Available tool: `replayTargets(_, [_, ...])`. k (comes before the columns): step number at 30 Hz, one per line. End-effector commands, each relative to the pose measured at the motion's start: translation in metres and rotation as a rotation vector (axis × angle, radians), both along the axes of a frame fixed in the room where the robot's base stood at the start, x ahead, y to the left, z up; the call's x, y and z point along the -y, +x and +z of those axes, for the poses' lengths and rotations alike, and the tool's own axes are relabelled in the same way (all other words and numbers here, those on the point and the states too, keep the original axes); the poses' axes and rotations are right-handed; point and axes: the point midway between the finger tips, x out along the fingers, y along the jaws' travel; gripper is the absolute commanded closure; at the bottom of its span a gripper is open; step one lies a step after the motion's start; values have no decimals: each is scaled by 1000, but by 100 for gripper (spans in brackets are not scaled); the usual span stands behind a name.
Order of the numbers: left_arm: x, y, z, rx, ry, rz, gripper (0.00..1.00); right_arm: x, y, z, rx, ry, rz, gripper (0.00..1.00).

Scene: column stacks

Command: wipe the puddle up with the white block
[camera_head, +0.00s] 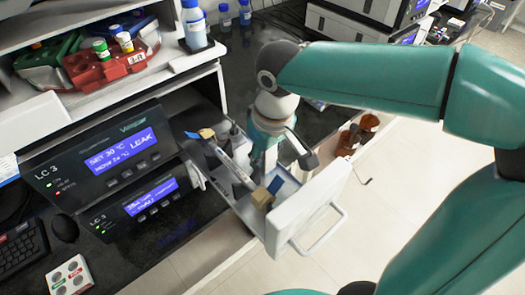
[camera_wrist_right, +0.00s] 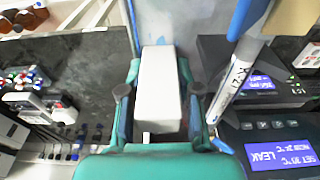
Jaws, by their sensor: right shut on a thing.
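My right gripper (camera_head: 268,150) reaches down into an open drawer (camera_head: 300,218) from above. In the right wrist view its fingers (camera_wrist_right: 160,92) are shut on the white block (camera_wrist_right: 157,80), one on each long side. The block shows mostly its pale top face; its underside is hidden. A light grey-blue surface (camera_wrist_right: 180,22) lies just beyond the block in the wrist view. My left gripper is not in view.
A labelled tube (camera_wrist_right: 237,78) slants close beside the gripper; in the head view it (camera_head: 238,172) crosses the drawer, near a tan piece (camera_head: 262,197). Instruments reading LEAK (camera_head: 125,150) stand left. Brown bottles (camera_head: 368,123) stand right of the drawer.

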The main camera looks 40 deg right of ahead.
Motion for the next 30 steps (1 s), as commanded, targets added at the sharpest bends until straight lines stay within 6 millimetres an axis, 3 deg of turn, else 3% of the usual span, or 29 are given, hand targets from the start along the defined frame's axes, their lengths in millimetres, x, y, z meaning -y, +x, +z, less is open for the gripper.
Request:
replayTargets(15, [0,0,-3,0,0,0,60,2,-26,-1,-14,-2,-2,87])
replayTargets(30, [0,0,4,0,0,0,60,0,-2,3,-11,-1,-1,87])
